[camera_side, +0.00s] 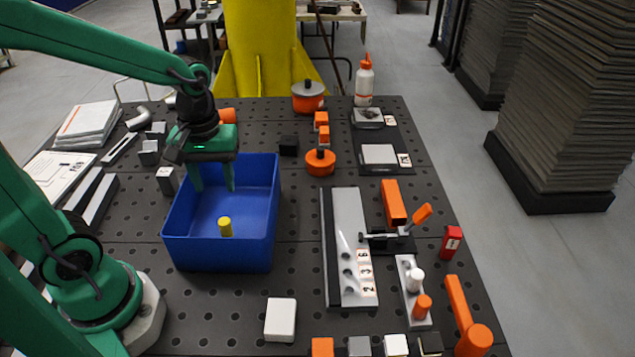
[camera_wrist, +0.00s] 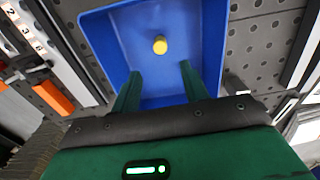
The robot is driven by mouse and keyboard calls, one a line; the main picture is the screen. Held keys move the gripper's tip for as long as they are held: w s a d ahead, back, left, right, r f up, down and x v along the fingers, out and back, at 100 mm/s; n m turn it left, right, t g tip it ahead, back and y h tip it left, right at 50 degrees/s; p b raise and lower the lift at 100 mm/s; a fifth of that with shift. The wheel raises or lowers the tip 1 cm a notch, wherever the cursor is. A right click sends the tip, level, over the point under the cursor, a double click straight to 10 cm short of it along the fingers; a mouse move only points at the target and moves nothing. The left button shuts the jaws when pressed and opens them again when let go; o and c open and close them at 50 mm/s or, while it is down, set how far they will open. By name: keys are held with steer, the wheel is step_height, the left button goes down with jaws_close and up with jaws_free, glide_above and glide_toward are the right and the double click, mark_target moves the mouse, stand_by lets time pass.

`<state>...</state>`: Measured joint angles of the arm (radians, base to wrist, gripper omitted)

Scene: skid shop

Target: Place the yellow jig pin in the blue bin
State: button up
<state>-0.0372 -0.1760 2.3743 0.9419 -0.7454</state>
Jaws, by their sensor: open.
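The yellow jig pin (camera_side: 225,227) is inside the blue bin (camera_side: 218,255), standing on its floor toward the front. The wrist view also shows the yellow jig pin (camera_wrist: 160,45) on the floor of the blue bin (camera_wrist: 108,45). My gripper (camera_side: 213,190) is over the back part of the bin, with its fingers pointing down into it. In the wrist view my gripper (camera_wrist: 160,76) has its two green fingers spread apart with nothing between them. The pin is clear of both fingers.
A numbered jig plate (camera_side: 349,265) lies right of the bin, with an orange-handled clamp (camera_side: 390,238) beside it. A white block (camera_side: 280,319) sits in front. The perforated table (camera_side: 225,315) is partly clear in front of the bin.

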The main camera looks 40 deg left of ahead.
steer(key=shift+r, duration=0.1)
steer(key=s+d+r+m+t, duration=0.1)
steer(key=s+r+m+t, duration=0.2)
steer(key=r+m, duration=0.6)
steer(key=shift+s+r+t, duration=0.2)
steer(key=shift+s+t, duration=0.2)
steer(key=shift+t, duration=0.9)
